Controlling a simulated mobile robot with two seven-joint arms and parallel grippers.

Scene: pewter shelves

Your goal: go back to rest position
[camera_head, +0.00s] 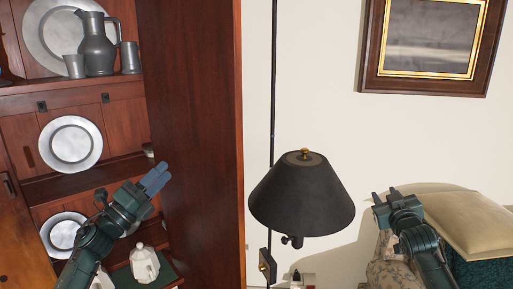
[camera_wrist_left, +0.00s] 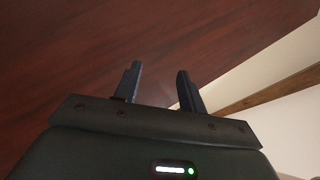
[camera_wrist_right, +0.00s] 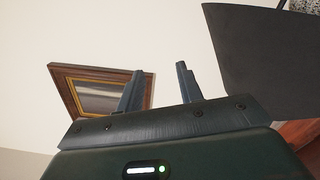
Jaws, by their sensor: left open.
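My left gripper (camera_head: 156,178) is raised in front of the wooden cabinet's side panel in the head view. In the left wrist view its two fingers (camera_wrist_left: 157,88) are apart with nothing between them, facing dark red wood. My right gripper (camera_head: 384,197) is raised at the right, beside the black lampshade and in front of the pale wall. In the right wrist view its two fingers (camera_wrist_right: 159,88) are apart and empty.
The cabinet (camera_head: 195,130) with pewter plates, a pitcher (camera_head: 97,45) and a white lidded pot (camera_head: 145,264) fills the left. A black lamp (camera_head: 303,200) stands between my arms. A cushioned seat (camera_head: 465,220) is at the lower right. A framed picture (camera_head: 376,70) hangs above.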

